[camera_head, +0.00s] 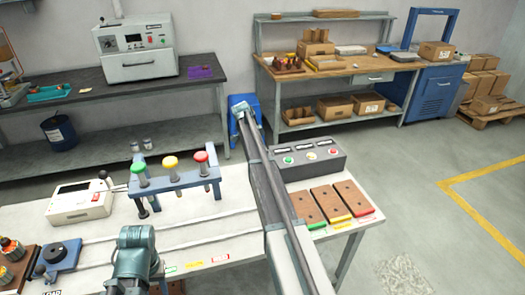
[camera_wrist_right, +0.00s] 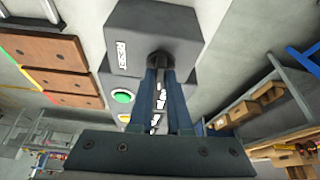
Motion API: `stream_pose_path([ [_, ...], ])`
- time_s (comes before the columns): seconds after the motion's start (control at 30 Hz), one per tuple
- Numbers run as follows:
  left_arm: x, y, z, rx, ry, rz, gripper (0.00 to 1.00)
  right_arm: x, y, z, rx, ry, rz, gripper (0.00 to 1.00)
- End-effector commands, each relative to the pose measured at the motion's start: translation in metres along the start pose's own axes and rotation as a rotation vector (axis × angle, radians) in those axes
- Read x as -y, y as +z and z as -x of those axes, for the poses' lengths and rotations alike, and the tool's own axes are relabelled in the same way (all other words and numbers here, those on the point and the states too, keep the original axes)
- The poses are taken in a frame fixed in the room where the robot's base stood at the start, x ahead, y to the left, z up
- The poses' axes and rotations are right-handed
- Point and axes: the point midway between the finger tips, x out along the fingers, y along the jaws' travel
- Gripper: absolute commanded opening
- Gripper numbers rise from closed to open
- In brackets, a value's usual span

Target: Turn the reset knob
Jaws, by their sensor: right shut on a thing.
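The reset knob (camera_wrist_right: 159,61) is a dark round knob on a face of the grey control box (camera_wrist_right: 150,20), next to a white RESET label (camera_wrist_right: 121,54) in the right wrist view. My right gripper (camera_wrist_right: 160,75) has its blue fingers closed on the knob, partly covering it. In the head view the control box (camera_head: 312,160) stands on the white bench, and my right arm crosses its left end, so the knob is hidden there.
Wooden blocks with green, yellow and red edges (camera_head: 330,202) lie in front of the box. A blue stand (camera_head: 175,180) with green, yellow and red tops is to the left. The white bench (camera_head: 205,235) is partly clear between.

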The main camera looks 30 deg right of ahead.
Motion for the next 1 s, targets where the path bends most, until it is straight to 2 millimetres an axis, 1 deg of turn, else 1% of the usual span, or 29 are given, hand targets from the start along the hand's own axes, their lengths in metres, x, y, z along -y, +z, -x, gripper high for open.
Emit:
stream_pose_path([
  [0.37,0.0000,0.0000,-0.0003,0.000,0.000,0.000,0.50,-0.0013,0.0013,-0.0001,0.004,0.004,-0.004,0.00],
  [0.4,0.0000,0.0000,-0.0003,0.000,0.000,0.000,0.50,-0.0013,0.0012,-0.0001,0.003,0.004,-0.004,0.23],
  [0.53,0.0000,0.0000,-0.0003,0.000,0.000,0.000,0.50,-0.0010,0.0009,-0.0001,0.002,0.003,-0.004,0.46],
  [0.83,0.0000,0.0000,0.0003,0.000,0.000,0.000,0.50,-0.0004,0.0004,0.0004,0.001,0.002,-0.003,0.46],
  [1.0,0.0006,0.0004,0.0062,0.000,0.000,0.000,0.50,-0.0003,-0.0004,0.0065,0.001,0.002,-0.002,0.46],
])
